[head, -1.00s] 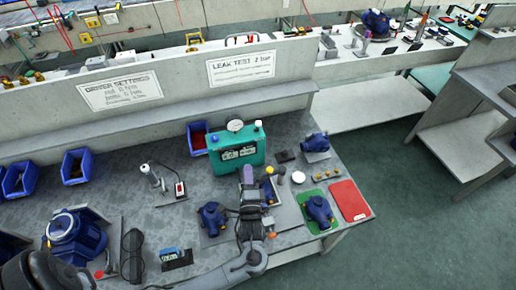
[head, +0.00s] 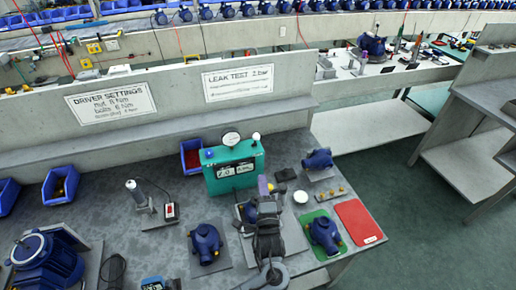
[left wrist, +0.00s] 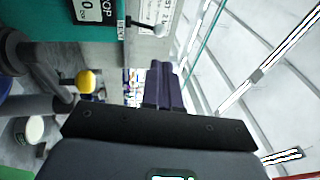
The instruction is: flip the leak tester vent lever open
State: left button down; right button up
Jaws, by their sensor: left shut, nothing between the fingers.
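The leak tester (head: 233,170) is a teal box with a round gauge and a dark display, on the bench by the back ledge. A lever with a white ball knob (head: 256,136), likely the vent lever, stands up from its top right end. The knob (left wrist: 158,30) also shows in the left wrist view, beyond the fingers and apart from them. My left gripper (head: 263,186) is by the tester's lower right front corner, below the knob. Its purple fingers (left wrist: 164,86) are shut and empty. My right gripper is not in view.
A blue pump (head: 205,243) stands left of my left arm, and another pump (head: 325,234) sits on a green mat to its right. A red mat (head: 359,222) lies at the bench's right edge.

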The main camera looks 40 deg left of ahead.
pick_arm(q)
jog(key=shift+w+a, duration=0.1)
jog(key=b+x, duration=0.2)
jog(key=x, duration=1.1)
jog(key=shift+w+a+b, duration=0.25)
jog(key=shift+b, duration=0.05)
